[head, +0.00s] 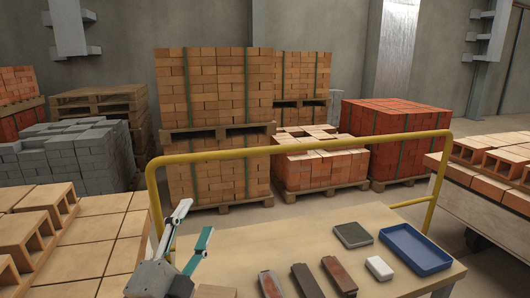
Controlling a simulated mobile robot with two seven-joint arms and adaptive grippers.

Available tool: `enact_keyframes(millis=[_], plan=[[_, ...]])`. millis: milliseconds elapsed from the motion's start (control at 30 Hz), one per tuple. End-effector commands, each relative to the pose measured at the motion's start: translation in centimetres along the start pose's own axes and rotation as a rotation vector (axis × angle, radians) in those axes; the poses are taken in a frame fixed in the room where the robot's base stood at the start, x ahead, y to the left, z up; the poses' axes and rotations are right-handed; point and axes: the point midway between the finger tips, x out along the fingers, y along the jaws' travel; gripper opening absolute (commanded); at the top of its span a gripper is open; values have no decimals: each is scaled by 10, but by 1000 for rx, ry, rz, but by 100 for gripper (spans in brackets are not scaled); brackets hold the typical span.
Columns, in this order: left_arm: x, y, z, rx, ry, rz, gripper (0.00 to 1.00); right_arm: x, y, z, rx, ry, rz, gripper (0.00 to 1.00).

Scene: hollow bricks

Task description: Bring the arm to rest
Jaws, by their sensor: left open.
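My left gripper (191,232) is at the left end of the wooden cart top (255,255), in front of the yellow rail. Its two fingers are spread apart with nothing between them. It is raised and apart from the items on the cart. My right gripper does not show in the head view.
On the cart lie a blue tray (448,262), a dark green-topped block (353,235), a white block (379,268) and several reddish or dark bricks (338,275). A yellow rail (300,149) borders the cart. Hollow bricks (28,238) stand at left. Brick pallets fill the back.

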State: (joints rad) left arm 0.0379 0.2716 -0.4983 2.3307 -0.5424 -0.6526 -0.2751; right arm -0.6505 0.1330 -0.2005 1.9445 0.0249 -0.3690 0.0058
Motion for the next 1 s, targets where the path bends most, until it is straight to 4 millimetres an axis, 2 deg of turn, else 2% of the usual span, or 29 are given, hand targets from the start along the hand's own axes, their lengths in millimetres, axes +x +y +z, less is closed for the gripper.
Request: enact_keyframes(millis=[33, 167, 200, 300, 400, 500, 700, 900, 1000], plan=[[-13, 19, 28, -40, -93, 59, 54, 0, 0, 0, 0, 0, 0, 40], [-54, 61, 93, -120, -318, 197, 54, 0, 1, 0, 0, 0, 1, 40], [-70, 74, 111, -140, -385, 239, 54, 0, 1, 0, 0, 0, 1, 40], [-116, 104, 151, -185, -547, 344, 54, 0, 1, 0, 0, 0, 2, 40], [-163, 127, 181, -215, -690, 437, 54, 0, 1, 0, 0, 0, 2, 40], [-202, 142, 200, -232, -796, 508, 54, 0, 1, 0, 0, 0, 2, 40], [-263, 159, 223, -248, -948, 610, 54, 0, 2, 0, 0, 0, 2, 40], [-314, 168, 237, -252, -1067, 692, 54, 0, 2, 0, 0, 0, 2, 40], [-332, 177, 240, -264, -1102, 723, 54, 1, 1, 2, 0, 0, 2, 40]])
